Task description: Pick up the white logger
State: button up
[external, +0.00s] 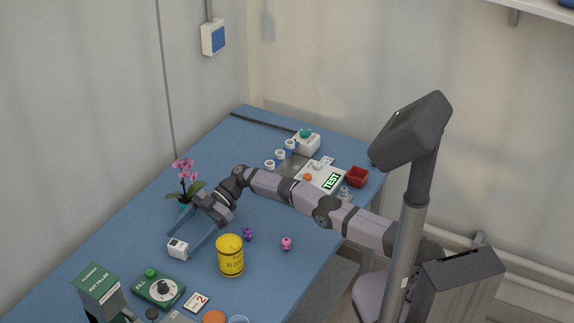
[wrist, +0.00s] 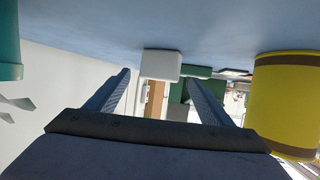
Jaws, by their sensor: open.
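The white logger (external: 178,248) is a small white block with a dark display, standing upright on the blue table.
A yellow tin (external: 231,256) stands close to the right finger. A pink orchid (external: 184,168) in a teal pot is behind the left finger. A green device (external: 158,289) lies in front of the logger. Purple (external: 248,233) and pink (external: 286,243) figures stand right of the gripper.

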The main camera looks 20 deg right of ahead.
jog(key=shift+s+a+f, duration=0.3)
jog(key=shift+a+f, duration=0.05)
jog(key=shift+a, duration=0.15)
jog(key=c, duration=1.2)
jog(key=shift+o, duration=0.2)
jog(key=shift+r, duration=0.25)
jog(key=shift+r+p, duration=0.5)
jog(key=shift+r, duration=0.7)
notch_tip(320, 180, up, 15)
jog(key=p, duration=1.6)
jog(key=shift+r, duration=0.15)
